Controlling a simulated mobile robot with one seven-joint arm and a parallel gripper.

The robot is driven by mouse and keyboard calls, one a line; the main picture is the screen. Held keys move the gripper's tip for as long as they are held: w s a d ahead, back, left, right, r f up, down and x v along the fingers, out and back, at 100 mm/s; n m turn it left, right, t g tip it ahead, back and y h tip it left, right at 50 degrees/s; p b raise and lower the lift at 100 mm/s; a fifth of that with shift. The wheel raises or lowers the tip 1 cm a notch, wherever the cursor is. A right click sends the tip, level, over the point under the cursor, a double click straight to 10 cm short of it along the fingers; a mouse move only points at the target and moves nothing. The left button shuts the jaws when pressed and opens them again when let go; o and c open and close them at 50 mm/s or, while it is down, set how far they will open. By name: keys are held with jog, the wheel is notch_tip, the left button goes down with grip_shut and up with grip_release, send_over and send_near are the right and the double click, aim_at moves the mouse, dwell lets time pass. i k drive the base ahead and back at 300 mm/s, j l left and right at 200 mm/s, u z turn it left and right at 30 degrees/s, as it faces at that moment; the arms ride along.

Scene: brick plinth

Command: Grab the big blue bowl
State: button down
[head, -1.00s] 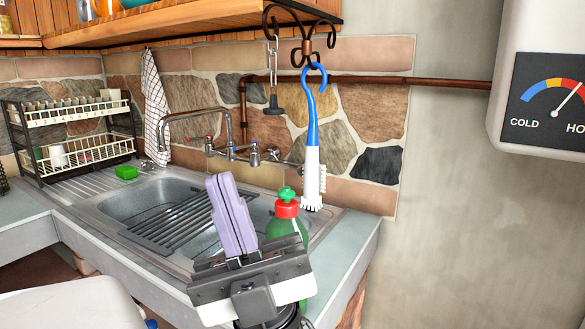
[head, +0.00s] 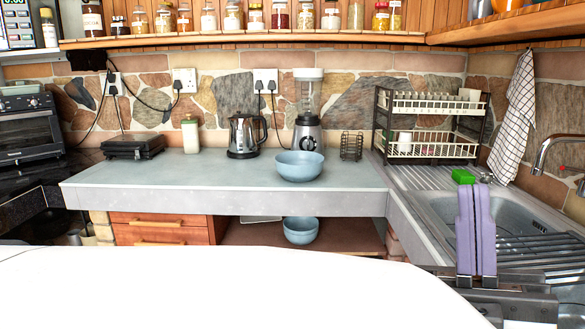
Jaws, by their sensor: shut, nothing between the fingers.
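A blue bowl (head: 299,167) stands upright on the grey counter, in front of the blender, in the head view. Another blue bowl (head: 300,231) sits on the shelf below the counter and looks smaller; part of it may be a stack, I cannot tell. My gripper (head: 474,190) is at the lower right, in front of the sink, with its two purple fingers pointing up and pressed together. It is shut and empty, well to the right of both bowls and apart from them.
A kettle (head: 243,135), a blender (head: 308,110) and a small wire basket (head: 351,146) stand behind the bowl on the counter. A dish rack (head: 430,125) stands to the right beside the sink (head: 515,220). The counter (head: 200,180) left of the bowl is mostly clear.

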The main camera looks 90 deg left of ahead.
aim_at(294, 166)
jog(key=u, duration=2.55)
jog(key=i+u, duration=0.2)
jog(key=i, duration=1.9)
